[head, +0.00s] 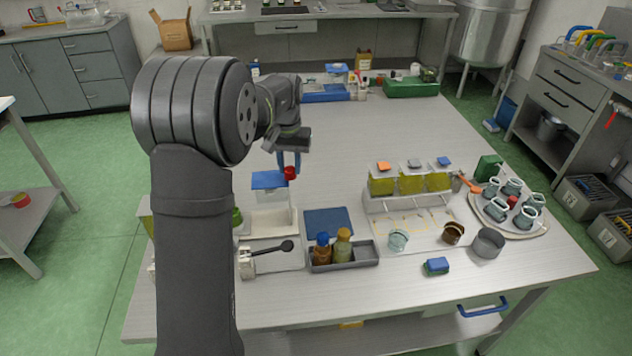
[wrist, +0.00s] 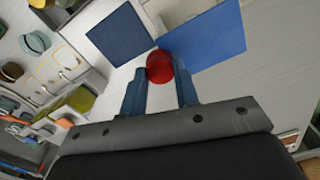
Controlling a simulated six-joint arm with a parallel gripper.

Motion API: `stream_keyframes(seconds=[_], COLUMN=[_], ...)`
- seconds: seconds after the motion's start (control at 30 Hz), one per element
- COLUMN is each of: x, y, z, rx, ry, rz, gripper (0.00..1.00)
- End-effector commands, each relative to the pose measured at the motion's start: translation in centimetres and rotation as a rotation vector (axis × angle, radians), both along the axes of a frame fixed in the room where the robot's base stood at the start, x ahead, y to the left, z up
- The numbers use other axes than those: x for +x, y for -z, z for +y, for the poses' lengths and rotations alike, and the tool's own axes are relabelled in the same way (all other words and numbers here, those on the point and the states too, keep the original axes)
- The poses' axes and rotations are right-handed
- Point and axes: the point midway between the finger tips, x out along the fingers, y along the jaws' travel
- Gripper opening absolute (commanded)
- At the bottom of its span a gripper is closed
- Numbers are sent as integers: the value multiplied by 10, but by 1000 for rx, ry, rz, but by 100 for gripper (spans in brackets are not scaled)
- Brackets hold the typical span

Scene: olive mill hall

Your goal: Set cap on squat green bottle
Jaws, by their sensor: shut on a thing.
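My gripper (head: 289,165) is shut on a red cap (head: 290,173) and holds it above the table, by the blue-topped box. In the wrist view the red cap (wrist: 159,67) sits between the tips of my blue fingers (wrist: 160,85). I cannot pick out the squat green bottle with certainty. A yellow-green bottle (head: 343,247) stands in a grey tray (head: 362,257) beside an amber bottle with a blue top (head: 322,250). A green object (head: 237,216) shows partly behind my arm; its shape is hidden.
The blue-topped box (head: 268,180) and a pale bin (head: 266,221) stand beside my arm. A dark blue mat (head: 328,222) lies right of them. A rack (head: 400,200) holds several yellow-green containers. A round tray (head: 477,212) carries several jugs. The table's middle back is clear.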

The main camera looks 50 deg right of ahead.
Motion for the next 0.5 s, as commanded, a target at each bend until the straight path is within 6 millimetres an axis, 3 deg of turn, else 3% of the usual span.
stream_keyframes(seconds=[0.2,0.5], x=[56,108], y=[-1,7], z=[51,112], rx=[1,2], ry=[-120,-241], rz=[0,2], gripper=[13,13])
